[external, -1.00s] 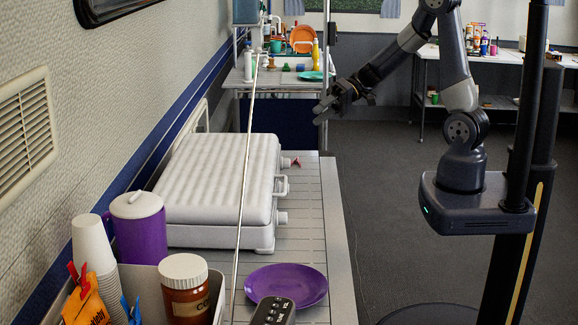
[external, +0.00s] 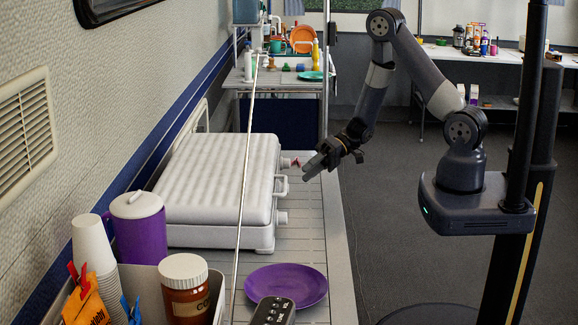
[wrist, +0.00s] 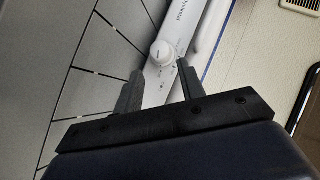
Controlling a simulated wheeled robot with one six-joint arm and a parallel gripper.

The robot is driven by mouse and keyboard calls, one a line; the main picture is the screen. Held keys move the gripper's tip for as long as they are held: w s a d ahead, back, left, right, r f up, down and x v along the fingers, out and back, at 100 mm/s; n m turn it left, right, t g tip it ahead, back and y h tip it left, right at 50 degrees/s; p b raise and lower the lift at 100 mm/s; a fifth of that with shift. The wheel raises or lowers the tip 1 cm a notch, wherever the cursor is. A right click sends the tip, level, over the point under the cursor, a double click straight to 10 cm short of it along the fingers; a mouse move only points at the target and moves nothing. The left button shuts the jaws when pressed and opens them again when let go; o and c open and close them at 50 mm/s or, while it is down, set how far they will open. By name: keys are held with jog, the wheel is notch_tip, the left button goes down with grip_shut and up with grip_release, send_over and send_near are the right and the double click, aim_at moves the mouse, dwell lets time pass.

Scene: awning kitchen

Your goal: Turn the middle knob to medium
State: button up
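The white-grey stove (external: 215,177) with a ridged top stands on the slatted counter. Its front faces right and carries a far knob (external: 286,162), a handle (external: 281,186) in the middle and a near knob (external: 282,217). A small red piece (external: 296,163) shows by the far knob. My gripper (external: 308,168) is just right of the far part of this front. In the wrist view, a round white knob (wrist: 162,53) lies just beyond and between the fingertips of my gripper (wrist: 160,68). The fingers are apart and empty. I cannot tell which knob this is.
A purple plate (external: 287,285), a dark remote (external: 272,312), a brown jar (external: 185,290) and a purple pitcher (external: 138,235) stand at the near end of the counter. A thin rod (external: 245,160) crosses in front of the stove in the picture. The floor at right is open.

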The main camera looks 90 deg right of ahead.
jog(key=x, duration=0.7)
jog(key=shift+a+f, duration=0.1)
jog(key=shift+c, duration=0.4)
jog(key=c, duration=0.6)
